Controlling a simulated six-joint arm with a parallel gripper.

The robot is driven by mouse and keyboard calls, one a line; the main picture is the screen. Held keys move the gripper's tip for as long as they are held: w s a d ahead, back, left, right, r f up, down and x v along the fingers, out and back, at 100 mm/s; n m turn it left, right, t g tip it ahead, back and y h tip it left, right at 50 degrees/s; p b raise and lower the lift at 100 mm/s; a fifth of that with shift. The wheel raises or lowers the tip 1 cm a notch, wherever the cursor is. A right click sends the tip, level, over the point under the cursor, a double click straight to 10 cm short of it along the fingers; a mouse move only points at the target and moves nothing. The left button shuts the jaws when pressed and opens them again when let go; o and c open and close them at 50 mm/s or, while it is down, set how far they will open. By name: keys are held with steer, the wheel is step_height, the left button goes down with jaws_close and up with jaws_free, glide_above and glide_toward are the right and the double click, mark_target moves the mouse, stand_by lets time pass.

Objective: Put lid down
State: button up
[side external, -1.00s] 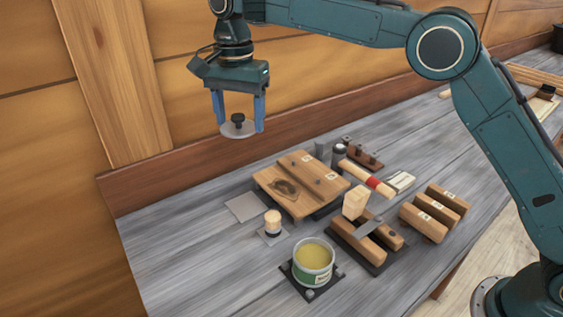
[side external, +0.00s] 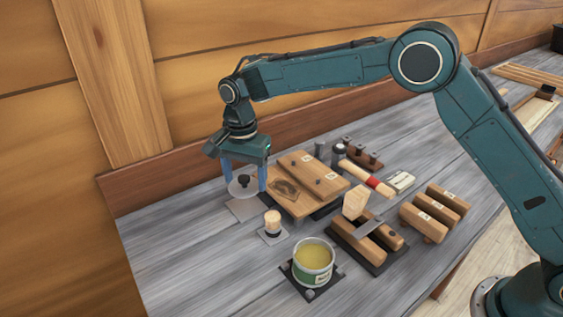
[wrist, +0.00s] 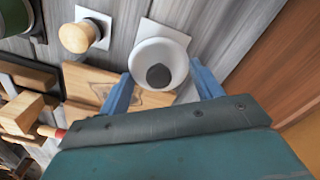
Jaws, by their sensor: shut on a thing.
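The lid is a pale round disc (side external: 238,188) with a dark knob on top. My gripper (side external: 245,184) is shut on the lid, with one blue finger at each side of its rim. In the side view the lid is over or just above a light grey square pad (side external: 243,208) at the left of the bench; I cannot tell if they touch. In the wrist view the lid (wrist: 142,58) is between the fingers, and the pad (wrist: 178,35) shows beyond it. An open tin (side external: 313,262) of yellowish contents stands on a dark base at the front.
A wooden board (side external: 305,180) is close to the right of the lid. A small wooden-topped item (side external: 272,221) stands on its own pad in front. The left front of the bench is clear.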

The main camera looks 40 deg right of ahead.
mark_target(246, 184)
steer(key=shift+f, duration=0.35)
steer(key=shift+f, duration=0.1)
steer(key=shift+f, duration=2)
steer(key=shift+f, duration=0.1)
steer(key=o, duration=0.7)
step_height(246, 184, up, 12)
steer(key=shift+r, duration=0.1)
